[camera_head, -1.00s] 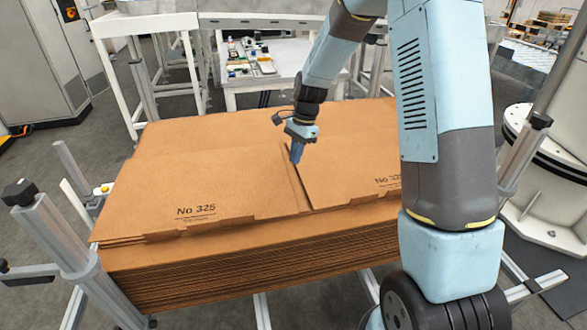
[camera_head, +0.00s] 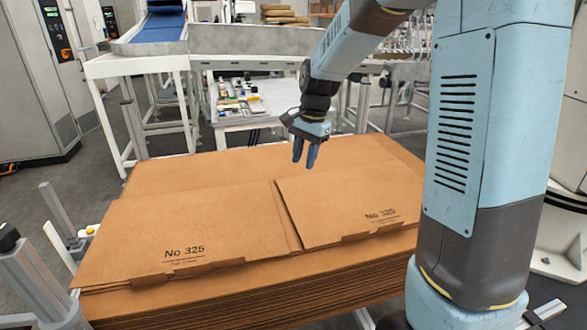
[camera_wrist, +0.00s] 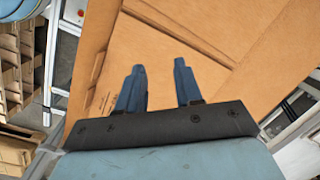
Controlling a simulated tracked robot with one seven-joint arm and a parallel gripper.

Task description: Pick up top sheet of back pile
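A broad stack of brown cardboard stands in the middle of the head view. Its plain back part (camera_head: 200,172) lies behind two raised front piles, the left pile (camera_head: 180,228) and the right pile (camera_head: 345,203), both printed "No 325". Which sheets count as the back pile I cannot tell for sure. My gripper (camera_head: 305,163) hangs above the stack, around the rear edge of the right pile in the picture, with its two blue fingers apart. In the wrist view my gripper (camera_wrist: 158,82) is open and empty over the cardboard (camera_wrist: 160,45), with clear cardboard between the fingers.
Metal posts (camera_head: 55,265) stand at the stack's left corner. A table with small items (camera_head: 238,105) and a white conveyor frame (camera_head: 140,65) stand behind the stack. In the wrist view, shelving (camera_wrist: 22,65) is at left. The space above the stack is free around my gripper.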

